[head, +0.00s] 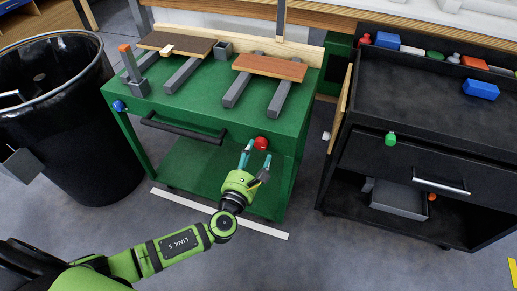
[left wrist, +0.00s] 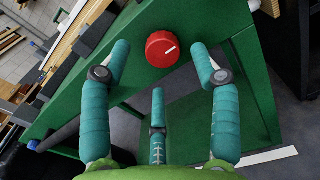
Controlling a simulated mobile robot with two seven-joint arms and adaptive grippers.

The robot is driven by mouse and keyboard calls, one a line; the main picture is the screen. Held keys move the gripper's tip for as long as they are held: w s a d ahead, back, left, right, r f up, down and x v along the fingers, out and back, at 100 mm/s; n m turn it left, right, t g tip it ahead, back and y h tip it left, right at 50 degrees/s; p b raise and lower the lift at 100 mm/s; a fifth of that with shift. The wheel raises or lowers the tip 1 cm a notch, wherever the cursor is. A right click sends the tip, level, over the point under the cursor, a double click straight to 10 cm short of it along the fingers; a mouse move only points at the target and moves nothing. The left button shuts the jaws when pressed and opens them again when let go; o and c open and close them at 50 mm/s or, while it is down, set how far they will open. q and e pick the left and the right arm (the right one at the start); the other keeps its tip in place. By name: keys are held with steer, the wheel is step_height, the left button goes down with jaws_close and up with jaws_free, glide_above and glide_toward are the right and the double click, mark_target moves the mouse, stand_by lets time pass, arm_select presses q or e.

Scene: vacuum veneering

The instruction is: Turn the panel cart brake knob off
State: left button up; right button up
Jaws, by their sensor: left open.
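The red round brake knob (head: 261,143) sits on the front face of the green panel cart (head: 180,110), near its right corner. In the left wrist view the red knob (left wrist: 162,49) carries a white pointer line toward its upper right. My left gripper (head: 256,150) is just in front of the knob. In the left wrist view its teal fingers (left wrist: 160,75) are spread open, with the knob beyond and between the upper two, apart from them as far as I can tell. My right gripper is not in view.
A blue knob (head: 119,106) and a black handle (head: 182,128) are on the cart front. Wood panels (head: 270,67) lie on grey bars on top. A black bin (head: 60,120) stands left, a black drawer cart (head: 420,140) right. A white floor strip (head: 220,214) runs below.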

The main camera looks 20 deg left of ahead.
mark_target(260, 146)
arm_select(q)
steer(key=shift+w+d, duration=0.2)
steer(key=shift+w, duration=1.65)
steer(key=c, duration=1.1)
steer(key=shift+c, duration=0.2)
